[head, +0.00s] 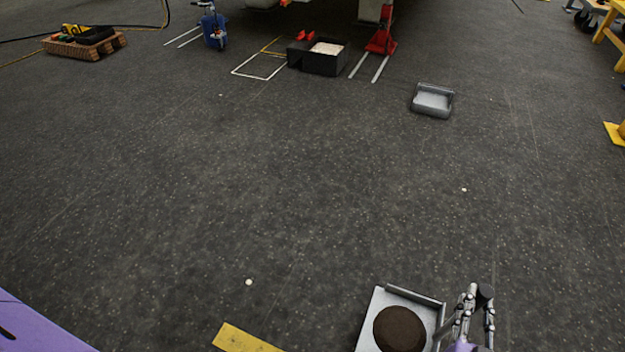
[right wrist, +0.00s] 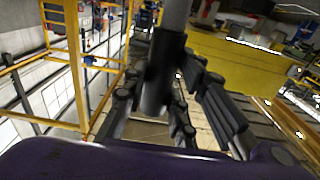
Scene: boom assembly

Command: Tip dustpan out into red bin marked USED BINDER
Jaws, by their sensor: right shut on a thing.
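The dustpan (head: 428,318) is light grey, with a dark brown round mass (head: 399,329) lying in it. It is at the bottom of the head view, right of centre, above the dark floor. My right gripper (head: 478,300) is at the dustpan's right side. In the right wrist view my right gripper's fingers (right wrist: 172,95) are closed around a dark handle (right wrist: 163,72) with a grey shaft. No red bin marked USED BINDER shows in either view. My left gripper is not in view.
A grey tray-like pan (head: 433,99) lies on the floor farther off. A black box (head: 325,62) with pale contents stands near a red jack (head: 381,42). A yellow strip (head: 245,339) lies near me. The middle floor is mostly clear.

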